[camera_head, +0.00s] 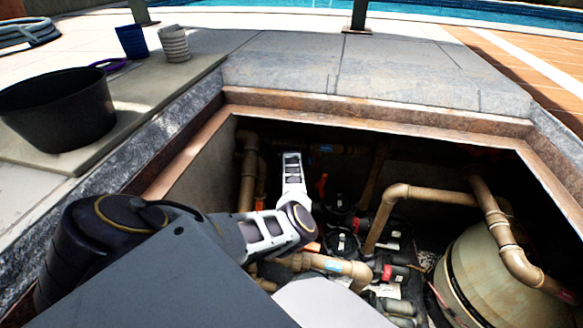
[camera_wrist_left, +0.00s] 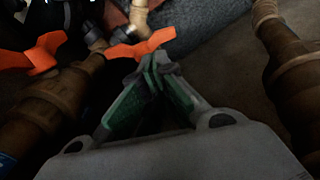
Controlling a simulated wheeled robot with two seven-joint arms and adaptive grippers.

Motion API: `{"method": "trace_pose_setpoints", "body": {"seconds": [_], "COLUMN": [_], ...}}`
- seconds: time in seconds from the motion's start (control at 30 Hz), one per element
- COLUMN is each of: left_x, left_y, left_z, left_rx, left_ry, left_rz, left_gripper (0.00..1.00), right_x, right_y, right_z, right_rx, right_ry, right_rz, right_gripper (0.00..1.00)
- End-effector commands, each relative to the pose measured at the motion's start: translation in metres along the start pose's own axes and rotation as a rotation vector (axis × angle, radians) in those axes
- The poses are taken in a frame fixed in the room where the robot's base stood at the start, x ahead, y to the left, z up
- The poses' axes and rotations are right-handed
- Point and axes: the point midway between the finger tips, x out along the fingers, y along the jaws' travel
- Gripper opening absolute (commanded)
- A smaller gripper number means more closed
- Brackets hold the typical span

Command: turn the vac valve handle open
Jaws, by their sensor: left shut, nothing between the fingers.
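In the left wrist view, my left gripper (camera_wrist_left: 152,68) is shut and empty. Its fingertips are just in front of an orange valve handle (camera_wrist_left: 143,46); I cannot tell whether they touch it. A second orange handle (camera_wrist_left: 32,52) is at the upper left, on a brown pipe. No label shows which handle is the vac one. In the head view my left arm reaches down into the pit; its fingertips cannot be made out there. An orange handle (camera_head: 260,188) and a red handle (camera_head: 321,184) show on either side of the arm. My right gripper is not in view.
Brown pipes (camera_head: 430,194) and a large rounded tank (camera_head: 485,278) fill the pit's right side. A stone rim (camera_head: 380,88) edges the pit. A black tub (camera_head: 58,105) and two small pots stand on the deck at left. In the left wrist view, a thick pipe (camera_wrist_left: 290,75) runs along the right.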

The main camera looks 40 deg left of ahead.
Motion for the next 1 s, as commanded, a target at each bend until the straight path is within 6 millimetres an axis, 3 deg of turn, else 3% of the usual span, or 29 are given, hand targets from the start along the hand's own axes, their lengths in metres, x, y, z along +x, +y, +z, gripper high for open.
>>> {"method": "trace_pose_setpoints", "body": {"seconds": [0.57,1.0], "left_x": [-0.004,0.03], "left_y": [-0.001,-0.002], "left_z": [-0.003,-0.003], "left_rx": [-0.02,-0.018], "left_ry": [-0.005,-0.006], "left_rz": [-0.01,-0.011], "left_gripper": [0.0,0.0], "right_x": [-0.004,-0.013], "right_y": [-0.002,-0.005], "right_z": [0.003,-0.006], "right_rx": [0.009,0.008], "right_ry": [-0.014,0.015], "right_rz": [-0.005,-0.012], "right_gripper": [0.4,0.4]}}
